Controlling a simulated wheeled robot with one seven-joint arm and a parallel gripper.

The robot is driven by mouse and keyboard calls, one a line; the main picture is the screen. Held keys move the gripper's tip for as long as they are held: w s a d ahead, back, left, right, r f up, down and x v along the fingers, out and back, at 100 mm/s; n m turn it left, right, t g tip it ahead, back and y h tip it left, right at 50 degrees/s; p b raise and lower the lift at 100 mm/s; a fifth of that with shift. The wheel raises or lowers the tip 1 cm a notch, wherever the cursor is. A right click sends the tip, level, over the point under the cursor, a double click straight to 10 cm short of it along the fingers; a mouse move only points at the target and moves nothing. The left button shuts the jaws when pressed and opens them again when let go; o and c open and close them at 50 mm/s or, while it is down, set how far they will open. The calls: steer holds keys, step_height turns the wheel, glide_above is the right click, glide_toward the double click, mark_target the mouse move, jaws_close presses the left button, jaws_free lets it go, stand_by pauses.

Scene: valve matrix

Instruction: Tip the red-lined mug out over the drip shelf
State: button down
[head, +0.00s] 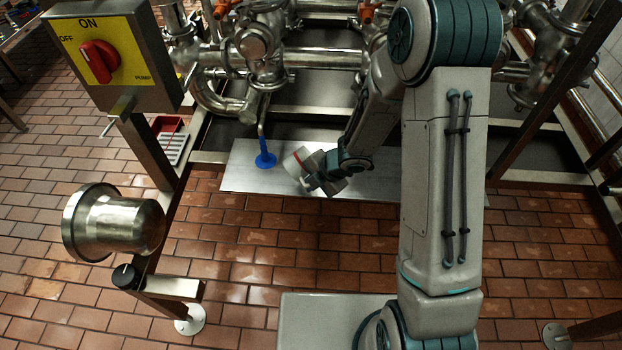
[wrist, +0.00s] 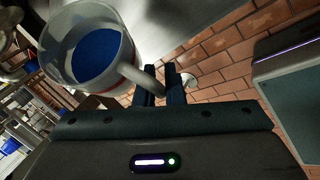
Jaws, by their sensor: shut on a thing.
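The mug (head: 295,163) is whitish with a thin red line around it. It looks tilted in the head view. In the wrist view the mug (wrist: 122,57) shows a blue surface inside (wrist: 97,50); I cannot tell whether that is liquid or lining. My gripper (head: 313,184) is shut on the mug's handle, which passes between the fingers in the wrist view (wrist: 162,93). A flat metal shelf (head: 240,181), which I take as the drip shelf, lies under the pipes.
A blue piece (head: 265,160) on a thin pipe stands just left of the mug. Steel pipes and valves (head: 255,45) fill the back. A red tray (head: 168,125) and a yellow switch box (head: 95,50) are at left.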

steer(key=shift+w+d+f+m+g+y+p, duration=0.15)
steer(key=shift+g+y+p, duration=0.15)
steer(key=shift+y+p, duration=0.65)
steer(key=shift+s+r+m+g+y+p, duration=0.15)
steer(key=shift+g+y+p, duration=0.3)
steer(key=shift+p, duration=0.9)
steer(key=shift+w+d+f+m+g+y+p, duration=0.1)
steer(key=shift+f+m+g+y+p, duration=0.15)
steer(key=shift+y+p, duration=0.3)
steer(key=shift+w+d+f+m+g+y+p, duration=0.15)
steer(key=shift+f+y+p, duration=0.15)
steer(key=shift+y, duration=0.45)
